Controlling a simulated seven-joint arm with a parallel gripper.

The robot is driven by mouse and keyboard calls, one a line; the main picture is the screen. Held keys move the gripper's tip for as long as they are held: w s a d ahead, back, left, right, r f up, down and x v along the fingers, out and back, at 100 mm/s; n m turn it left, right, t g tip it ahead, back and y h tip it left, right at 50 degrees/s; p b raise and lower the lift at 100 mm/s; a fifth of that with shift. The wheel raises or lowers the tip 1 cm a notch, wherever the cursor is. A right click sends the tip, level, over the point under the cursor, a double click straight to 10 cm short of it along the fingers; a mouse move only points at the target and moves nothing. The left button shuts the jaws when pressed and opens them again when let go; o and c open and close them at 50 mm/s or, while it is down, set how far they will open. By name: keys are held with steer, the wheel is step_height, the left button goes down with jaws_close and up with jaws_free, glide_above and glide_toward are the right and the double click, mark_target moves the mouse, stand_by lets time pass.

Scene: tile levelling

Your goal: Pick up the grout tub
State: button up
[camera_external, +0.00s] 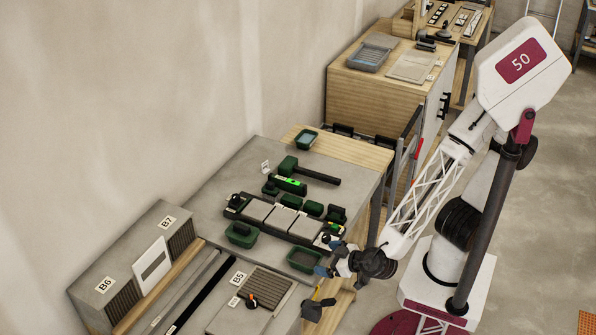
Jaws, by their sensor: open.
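A small green tub with grey content (304,259), which looks like the grout tub, sits at the near right edge of the grey worktop (215,205). My gripper (329,258) is just right of this tub, with its blue-tipped fingers spread apart and nothing visible between them. The lower fingertip is very close to the tub's right rim; I cannot tell whether they touch. A second green tub with a dark item in it (242,234) stands to the left. A third green tub with pale bluish content (306,139) stands at the back.
A dark rail with grey tiles (278,217) and several green blocks lies just behind the tubs. A green-headed mallet (312,172) and a green-lit level (288,185) lie farther back. A dark tool with a yellow part (318,306) is below my gripper.

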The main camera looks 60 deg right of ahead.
mark_target(321, 259)
steer(key=shift+f, duration=0.3)
steer(key=shift+x, duration=1.3)
steer(key=shift+w, duration=0.1)
steer(key=shift+x, duration=2.55)
steer(key=shift+a+f, duration=0.15)
steer(key=shift+a, duration=0.05)
steer(key=c, duration=1.2)
